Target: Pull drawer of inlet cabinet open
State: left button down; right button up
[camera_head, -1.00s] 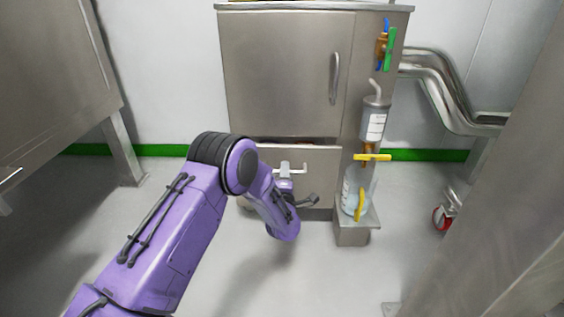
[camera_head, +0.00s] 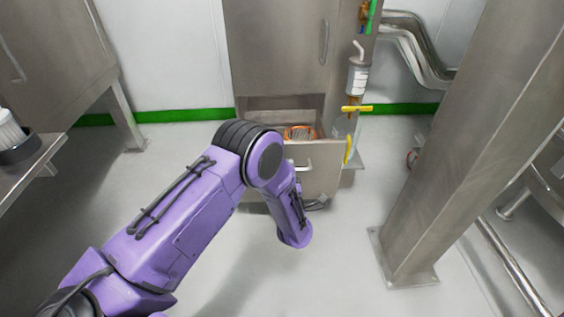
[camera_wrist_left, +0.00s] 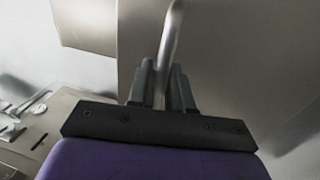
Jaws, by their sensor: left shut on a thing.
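The steel inlet cabinet (camera_head: 275,55) stands at the back. Its lower drawer (camera_head: 326,178) is pulled out, showing its inside below the closed upper door. A round orange item (camera_head: 300,132) lies in it. The drawer's bar handle (camera_head: 306,166) is partly visible beside my purple left arm. In the left wrist view, my left gripper (camera_wrist_left: 162,84) is shut on the handle (camera_wrist_left: 173,32), with a finger on each side of the bar and the drawer front (camera_wrist_left: 235,60) behind it. In the head view the left fingers are hidden by the arm. My right gripper is not in view.
A thick steel post (camera_head: 450,150) stands on the floor at right. A steel bench (camera_head: 30,160) is at left. Floor in front of the drawer is clear.

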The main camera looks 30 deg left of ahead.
pick_arm(q)
jog(key=shift+v, duration=0.85)
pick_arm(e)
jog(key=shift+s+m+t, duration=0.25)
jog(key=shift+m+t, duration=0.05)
pick_arm(q)
jog(key=shift+r, duration=0.15)
jog(key=c, duration=1.2)
grip_release()
jog(key=p+v, duration=0.3)
jog(key=v, duration=0.7)
jog(key=shift+s+d+p, duration=0.15)
jog(key=shift+s+p, duration=0.1)
jog(key=shift+p, duration=0.15)
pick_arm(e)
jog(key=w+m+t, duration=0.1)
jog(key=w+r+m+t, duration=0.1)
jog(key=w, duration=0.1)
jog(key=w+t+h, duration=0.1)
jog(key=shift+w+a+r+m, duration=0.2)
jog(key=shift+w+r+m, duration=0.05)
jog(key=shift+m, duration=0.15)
